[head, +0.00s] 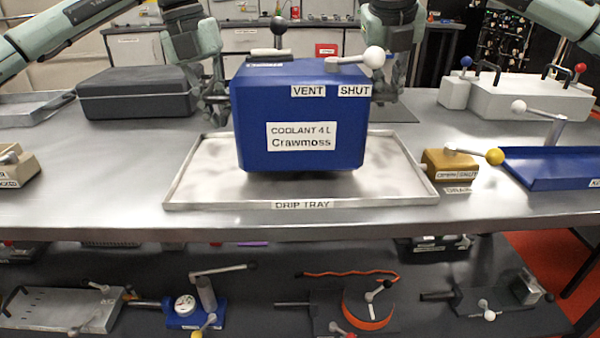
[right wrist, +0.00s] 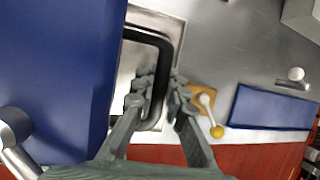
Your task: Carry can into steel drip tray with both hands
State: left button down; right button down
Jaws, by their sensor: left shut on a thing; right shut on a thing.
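The blue coolant can (head: 300,115), labelled "COOLANT 4 L Crawmoss", is upright over the steel drip tray (head: 400,199). A dark shadow lies under it, and I cannot tell for sure whether its base touches the tray floor. My left gripper (head: 216,100) is at the can's left side, shut on a handle that is mostly hidden. My right gripper (head: 385,92) is at the right side. In the right wrist view, the right gripper (right wrist: 163,92) is shut on the can's black side handle (right wrist: 150,38).
A brass block with a yellow-knobbed drain lever (head: 450,163) stands at the tray's right edge. A blue tray (head: 555,167) lies further right. A dark case (head: 135,93) is behind left, and a light grey box (head: 530,98) behind right. A lower shelf holds several fixtures.

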pick_arm(q)
jog(key=shift+a+f+b, duration=0.1)
jog(key=shift+f+b, duration=0.65)
jog(key=shift+b, duration=0.2)
pick_arm(e)
jog(key=shift+d+f, duration=0.15)
jog(key=shift+f, duration=0.55)
pick_arm(q)
jog(key=c, duration=2.1)
grip_release()
jog(key=shift+f, duration=0.5)
pick_arm(e)
jog(key=c, duration=2)
grip_release()
jog(key=shift+f, duration=0.55)
pick_arm(q)
jog(key=o, duration=0.5)
jog(key=shift+s+r, duration=0.2)
jog(key=shift+r, duration=0.15)
pick_arm(e)
jog(key=o, duration=0.4)
jog(key=shift+s+r, duration=0.25)
jog(key=shift+r, duration=0.15)
pick_arm(q)
jog(key=shift+f, duration=0.1)
pick_arm(e)
jog(key=shift+o, duration=0.2)
jog(key=shift+f, duration=0.1)
